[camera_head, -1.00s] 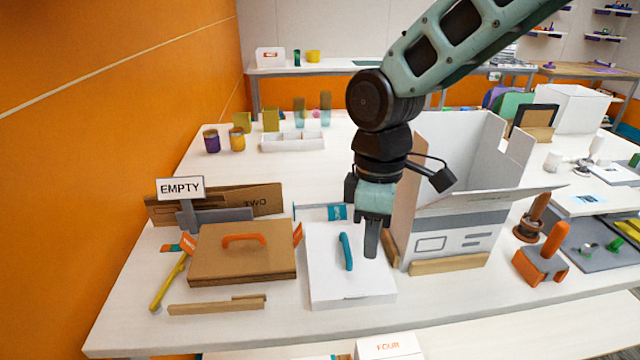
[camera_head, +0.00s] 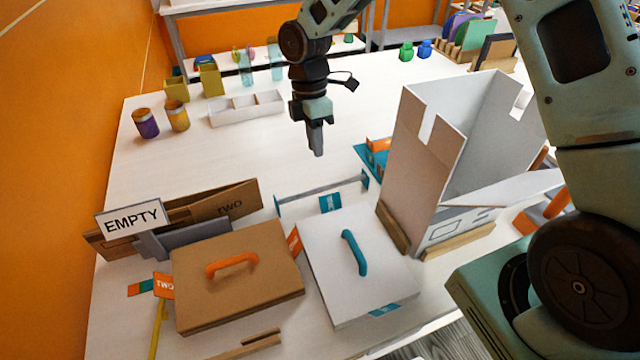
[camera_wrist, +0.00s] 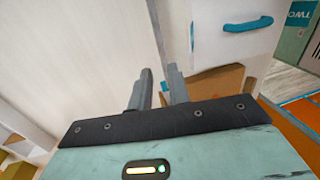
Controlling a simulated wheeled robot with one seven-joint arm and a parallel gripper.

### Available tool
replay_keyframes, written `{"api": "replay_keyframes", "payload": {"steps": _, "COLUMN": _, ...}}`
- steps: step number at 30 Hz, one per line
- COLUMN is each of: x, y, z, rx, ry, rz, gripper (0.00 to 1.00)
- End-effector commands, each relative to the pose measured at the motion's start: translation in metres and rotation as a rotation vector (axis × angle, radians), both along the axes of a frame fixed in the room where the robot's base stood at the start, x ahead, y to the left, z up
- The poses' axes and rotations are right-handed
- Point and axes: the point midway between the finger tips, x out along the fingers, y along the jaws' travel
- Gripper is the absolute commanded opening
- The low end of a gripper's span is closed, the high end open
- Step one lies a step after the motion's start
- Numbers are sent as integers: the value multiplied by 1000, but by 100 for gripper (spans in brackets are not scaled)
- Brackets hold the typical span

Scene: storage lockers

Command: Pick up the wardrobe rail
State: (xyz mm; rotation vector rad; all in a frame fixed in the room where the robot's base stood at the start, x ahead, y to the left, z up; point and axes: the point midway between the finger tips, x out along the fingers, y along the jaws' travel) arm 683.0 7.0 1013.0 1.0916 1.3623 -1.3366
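The wardrobe rail (camera_head: 318,188) looks to be the thin grey bar with teal end pieces, lying on the white table just behind the white lidded box. A teal tag (camera_head: 330,203) is by its middle. My gripper (camera_head: 317,152) is above the table, behind the rail in the head view, pointing down and apart from it. In the wrist view a grey bar (camera_wrist: 156,30), likely the rail, runs beyond the fingertips of my gripper (camera_wrist: 159,70). The fingers are apart with nothing between them.
The white box with a teal handle (camera_head: 354,252) and the brown box with an orange handle (camera_head: 232,262) stand in front. A tall open white carton (camera_head: 440,150) is to the right. The EMPTY sign (camera_head: 133,218) is left. The table around my gripper is clear.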

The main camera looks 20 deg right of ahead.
Motion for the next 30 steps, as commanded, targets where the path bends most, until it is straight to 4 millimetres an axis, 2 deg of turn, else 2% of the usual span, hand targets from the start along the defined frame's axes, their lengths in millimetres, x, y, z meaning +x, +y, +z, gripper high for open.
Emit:
{"api": "replay_keyframes", "payload": {"steps": 9, "x": -13, "y": 0, "z": -60, "rx": -1, "ry": 3, "rz": 0, "gripper": 18}}
{"api": "replay_keyframes", "payload": {"steps": 19, "x": -19, "y": 0, "z": -86, "rx": -1, "ry": 2, "rz": -1, "gripper": 18}}
{"api": "replay_keyframes", "payload": {"steps": 27, "x": -26, "y": 1, "z": -122, "rx": -1, "ry": 2, "rz": -1, "gripper": 18}}
{"api": "replay_keyframes", "payload": {"steps": 30, "x": -26, "y": 0, "z": -128, "rx": -1, "ry": -1, "rz": -2, "gripper": 18}}
